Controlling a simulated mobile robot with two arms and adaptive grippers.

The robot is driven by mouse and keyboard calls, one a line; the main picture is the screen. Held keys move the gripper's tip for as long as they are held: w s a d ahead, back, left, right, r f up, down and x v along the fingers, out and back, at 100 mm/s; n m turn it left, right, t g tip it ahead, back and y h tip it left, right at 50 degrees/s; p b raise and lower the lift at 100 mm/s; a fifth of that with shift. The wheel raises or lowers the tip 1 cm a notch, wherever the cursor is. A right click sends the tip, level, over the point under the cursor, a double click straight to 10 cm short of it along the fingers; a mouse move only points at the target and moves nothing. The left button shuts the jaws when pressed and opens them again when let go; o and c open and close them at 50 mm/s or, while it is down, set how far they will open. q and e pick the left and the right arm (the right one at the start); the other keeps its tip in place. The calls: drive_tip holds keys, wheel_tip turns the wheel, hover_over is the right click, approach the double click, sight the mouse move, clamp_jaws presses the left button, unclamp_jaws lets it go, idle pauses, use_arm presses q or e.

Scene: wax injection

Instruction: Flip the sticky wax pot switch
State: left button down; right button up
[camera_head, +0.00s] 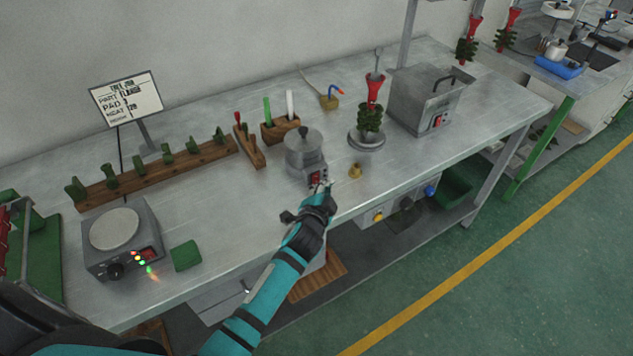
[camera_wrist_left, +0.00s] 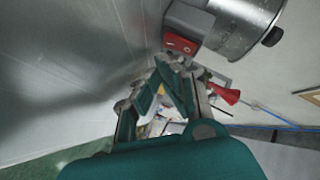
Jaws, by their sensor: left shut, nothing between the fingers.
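The sticky wax pot (camera_head: 304,150) is a grey metal pot with a dark-knobbed lid, standing near the table's front edge. Its red switch (camera_head: 316,177) is on a small box at its front. My left gripper (camera_head: 322,187) is shut and empty, with its tips just in front of the switch; I cannot tell whether they touch it. In the left wrist view, the pot (camera_wrist_left: 242,25) is at the upper right and the red switch panel (camera_wrist_left: 181,43) lies just beyond the gripper tips (camera_wrist_left: 166,64). My right gripper is not in view.
A green wax tree with a red funnel (camera_head: 375,88) stands on a round base farther right, before a grey metal box (camera_head: 425,98). A wooden rack (camera_head: 155,174) and a hot plate (camera_head: 118,240) are at left.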

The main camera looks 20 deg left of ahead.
use_arm(q)
drive_tip(key=shift+w+a, duration=0.1)
drive_tip(key=shift+w+a, duration=0.2)
drive_tip(key=shift+w+a, duration=0.15)
drive_tip(key=shift+a, duration=0.15)
idle(0.7)
drive_tip(key=shift+d, duration=0.15)
drive_tip(key=shift+s+d, duration=0.45)
drive_tip(key=shift+d, duration=0.05)
drive_tip(key=shift+s+d+p, duration=0.15)
drive_tip(key=shift+d+p, duration=0.05)
drive_tip(key=shift+p, duration=0.1)
drive_tip(key=shift+s+d+r, duration=0.2)
drive_tip(key=shift+s+d, duration=0.5)
drive_tip(key=shift+d, duration=0.2)
drive_tip(key=shift+s+d+r, duration=0.15)
drive_tip(key=shift+s+d, duration=0.55)
drive_tip(key=shift+d, duration=0.15)
